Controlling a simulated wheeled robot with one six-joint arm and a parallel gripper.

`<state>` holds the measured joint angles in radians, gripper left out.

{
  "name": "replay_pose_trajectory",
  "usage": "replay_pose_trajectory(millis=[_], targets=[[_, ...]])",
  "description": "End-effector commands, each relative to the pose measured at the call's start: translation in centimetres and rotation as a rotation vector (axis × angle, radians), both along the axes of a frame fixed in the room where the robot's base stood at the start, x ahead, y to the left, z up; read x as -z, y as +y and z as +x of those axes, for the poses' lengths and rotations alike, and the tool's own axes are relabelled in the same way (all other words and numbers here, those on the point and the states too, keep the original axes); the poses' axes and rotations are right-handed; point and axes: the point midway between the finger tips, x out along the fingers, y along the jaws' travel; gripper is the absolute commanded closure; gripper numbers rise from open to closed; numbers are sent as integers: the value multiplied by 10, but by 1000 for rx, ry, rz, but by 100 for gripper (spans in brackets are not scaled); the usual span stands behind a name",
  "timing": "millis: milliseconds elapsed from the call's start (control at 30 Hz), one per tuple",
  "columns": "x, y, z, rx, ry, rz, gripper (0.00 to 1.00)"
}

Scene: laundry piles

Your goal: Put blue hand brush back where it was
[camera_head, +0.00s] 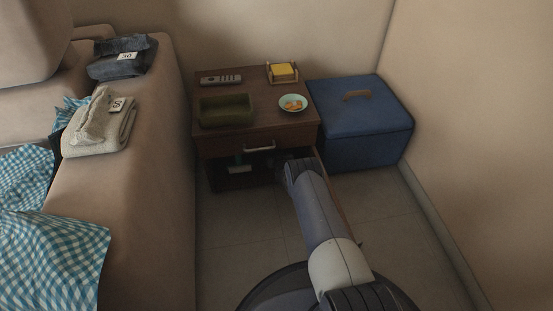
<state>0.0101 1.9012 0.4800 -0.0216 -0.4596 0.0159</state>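I cannot make out a blue hand brush for certain. A small teal piece (238,159) shows in the dark space under the top of the brown wooden side table (262,135), above a pale patch like a label (240,169); I cannot tell what it belongs to. My arm reaches forward to the table's front, just below its metal handle (260,148). My gripper (281,160) is dark and mostly lost in shadow there. Its fingers, and anything between them, cannot be made out.
On the table are a green tray (228,122), a remote (221,79), a yellow block in a holder (283,70) and a bowl of orange pieces (293,104). A blue lidded box (365,140) stands right, a sofa (155,190) left. Floor between is clear.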

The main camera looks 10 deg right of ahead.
Motion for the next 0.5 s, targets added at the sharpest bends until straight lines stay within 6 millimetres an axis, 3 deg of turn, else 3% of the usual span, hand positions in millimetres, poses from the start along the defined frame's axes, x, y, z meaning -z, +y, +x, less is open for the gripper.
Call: replay_pose_trajectory(millis=[100,200,500], targets=[[23,0,1,0,0,0,100],[33,0,2,0,-1,0,100],[35,0,2,0,-1,0,100]])
